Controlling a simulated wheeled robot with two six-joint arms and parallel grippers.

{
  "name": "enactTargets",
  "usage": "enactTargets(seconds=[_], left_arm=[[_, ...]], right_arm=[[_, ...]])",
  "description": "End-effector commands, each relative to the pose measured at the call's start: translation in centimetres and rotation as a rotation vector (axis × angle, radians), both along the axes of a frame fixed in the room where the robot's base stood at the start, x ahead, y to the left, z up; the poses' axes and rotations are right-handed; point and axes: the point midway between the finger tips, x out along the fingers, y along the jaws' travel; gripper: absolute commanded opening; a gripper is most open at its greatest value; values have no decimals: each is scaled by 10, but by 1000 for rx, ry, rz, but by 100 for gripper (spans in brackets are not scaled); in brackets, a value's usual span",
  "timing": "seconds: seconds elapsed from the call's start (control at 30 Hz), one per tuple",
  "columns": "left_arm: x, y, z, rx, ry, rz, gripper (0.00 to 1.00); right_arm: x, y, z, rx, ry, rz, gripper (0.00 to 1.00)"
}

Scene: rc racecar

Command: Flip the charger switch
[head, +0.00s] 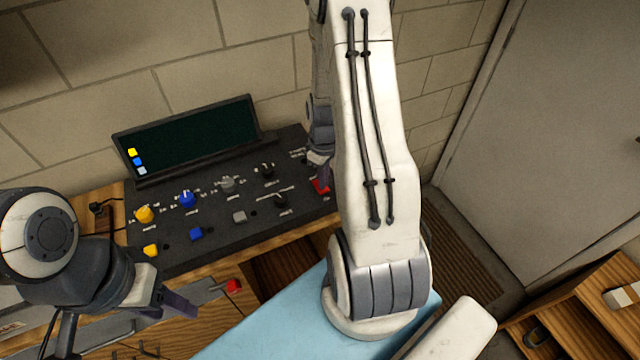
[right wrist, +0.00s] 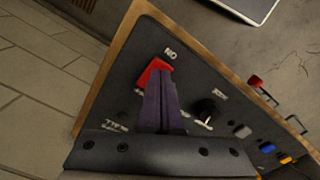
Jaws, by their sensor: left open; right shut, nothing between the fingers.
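The red switch (head: 320,187) sits at the right end of the black control panel (head: 215,220), partly hidden by my right arm. In the right wrist view the red switch (right wrist: 154,73) is beside an "ON" label. My right gripper (head: 319,176) is shut and empty, its fingertips (right wrist: 158,78) at the red switch and covering part of it. I cannot tell whether they touch. My left gripper (head: 165,302) is open and empty at the lower left, in front of the panel.
The panel carries a dark screen (head: 195,135) and a yellow knob (head: 145,214), a blue knob (head: 187,198) and several buttons. A brick wall stands behind; a wooden shelf (head: 575,310) is at right.

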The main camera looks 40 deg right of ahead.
Motion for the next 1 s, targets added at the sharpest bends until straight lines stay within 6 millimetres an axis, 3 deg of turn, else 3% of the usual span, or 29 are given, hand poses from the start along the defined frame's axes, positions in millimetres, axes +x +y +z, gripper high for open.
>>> enactTargets(seconds=[1.0], left_arm=[[0, 0, -12, 0, 0, 0, 50]], right_arm=[[0, 0, -16, 0, 0, 0, 0]])
